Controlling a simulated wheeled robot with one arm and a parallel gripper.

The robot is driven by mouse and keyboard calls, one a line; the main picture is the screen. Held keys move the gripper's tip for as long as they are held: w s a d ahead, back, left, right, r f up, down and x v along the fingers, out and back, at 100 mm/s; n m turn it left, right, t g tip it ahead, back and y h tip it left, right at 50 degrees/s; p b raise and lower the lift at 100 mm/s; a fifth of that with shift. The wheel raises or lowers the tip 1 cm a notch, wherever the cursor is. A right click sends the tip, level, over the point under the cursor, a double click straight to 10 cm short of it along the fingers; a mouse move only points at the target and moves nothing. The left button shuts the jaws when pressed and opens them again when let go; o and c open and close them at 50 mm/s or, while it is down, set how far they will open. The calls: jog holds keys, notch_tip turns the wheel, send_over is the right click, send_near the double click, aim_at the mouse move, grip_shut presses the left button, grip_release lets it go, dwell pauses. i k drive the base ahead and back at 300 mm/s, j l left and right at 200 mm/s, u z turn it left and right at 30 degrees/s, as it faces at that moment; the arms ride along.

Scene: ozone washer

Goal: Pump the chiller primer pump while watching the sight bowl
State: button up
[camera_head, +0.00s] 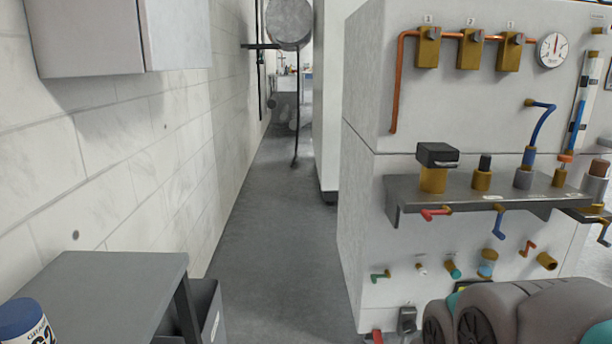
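A grey shelf (400,195) on the light panel at right carries brass fittings. One is a brass body with a black block-shaped top (437,157); beside it is a smaller brass fitting with a dark knob (484,172). I cannot tell which fitting is the primer pump. Below the shelf, a small brass-ended cup with a bluish clear middle (487,264) looks like the sight bowl; its contents are too small to tell. Grey rounded parts fill the bottom right corner and look like my arm. My gripper's fingertips are not in view.
Red, blue and green handles stick out around the shelf. A copper pipe (397,85), valves and a round gauge (552,50) are above. A grey table (105,285) with a blue-capped container (25,322) stands at left. The aisle floor (270,235) between is clear.

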aim_at(456, 274)
jog(key=z, duration=0.75)
